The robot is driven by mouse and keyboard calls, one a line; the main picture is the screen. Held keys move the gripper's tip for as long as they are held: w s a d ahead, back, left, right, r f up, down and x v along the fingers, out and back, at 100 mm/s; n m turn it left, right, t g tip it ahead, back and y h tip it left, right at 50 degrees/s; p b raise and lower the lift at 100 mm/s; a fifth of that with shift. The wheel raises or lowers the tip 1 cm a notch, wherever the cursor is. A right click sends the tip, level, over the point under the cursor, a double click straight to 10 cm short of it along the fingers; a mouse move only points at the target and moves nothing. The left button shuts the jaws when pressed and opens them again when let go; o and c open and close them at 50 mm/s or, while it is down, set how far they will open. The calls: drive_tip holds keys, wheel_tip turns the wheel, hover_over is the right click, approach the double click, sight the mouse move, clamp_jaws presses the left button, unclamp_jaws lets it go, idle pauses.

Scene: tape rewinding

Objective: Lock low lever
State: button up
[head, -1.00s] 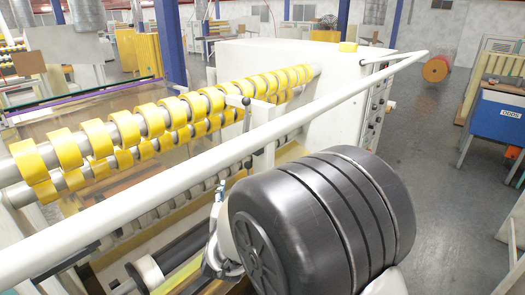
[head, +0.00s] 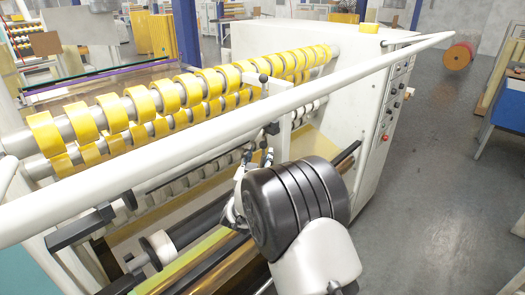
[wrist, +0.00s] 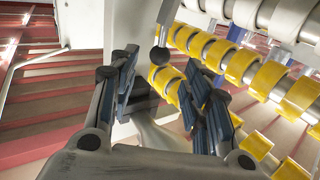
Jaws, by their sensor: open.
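My gripper (wrist: 162,75) is open and empty in the wrist view, with its two dark finger pads apart. A black ball knob (wrist: 159,55) on a pale lever arm shows between and beyond the fingertips; I see no clear contact. In the head view, my gripper (head: 239,180) is partly hidden behind my black wrist joint. Just above it is a low black lever (head: 272,128) on the machine's pale upright. A higher black knob (head: 264,78) stands near the yellow tape rolls. I cannot tell for sure which of the two the wrist view shows.
Yellow tape rolls (head: 140,102) sit on two shafts behind the levers. A long white bar (head: 240,100) crosses diagonally above my arm. The white machine cabinet (head: 340,90) stands at the back right. Lower rollers (head: 195,225) lie below my gripper. Open floor (head: 440,180) is at the right.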

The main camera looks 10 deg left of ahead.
sight(263, 147)
drive_tip(key=w, duration=0.6)
drive_tip(key=shift+d+b, duration=0.25)
drive_tip(key=shift+b, duration=0.15)
clamp_jaws()
idle(0.4)
